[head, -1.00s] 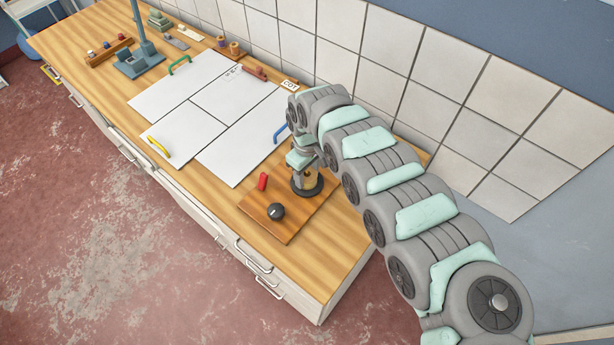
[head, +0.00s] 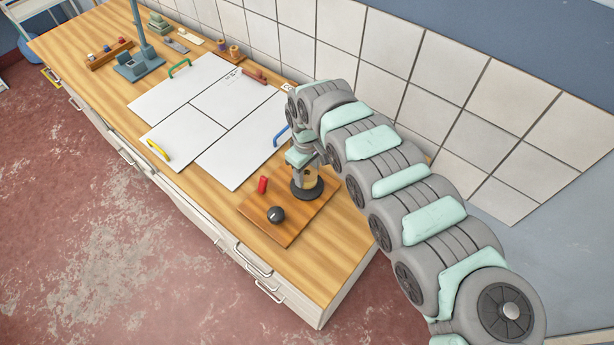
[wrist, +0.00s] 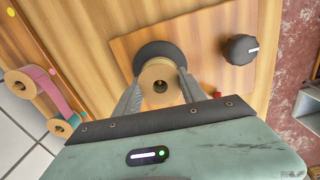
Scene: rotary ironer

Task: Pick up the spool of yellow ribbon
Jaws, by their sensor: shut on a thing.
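The spool (head: 309,181) is pale tan with a yellowish side and sits in my gripper over a round black base on a wooden board (head: 256,221). The black base (wrist: 152,56) shows behind the spool. I cannot tell whether the spool touches the base or is slightly above it. Most of its ribbon is hidden by the end disc and fingers.
A black knob (head: 276,214) and a small red piece (head: 263,184) are on the board. White panels (head: 233,97) with coloured handles lie to the left. More spools (wrist: 40,84) stand along the tiled wall. A blue stand (head: 140,63) rises at the far left.

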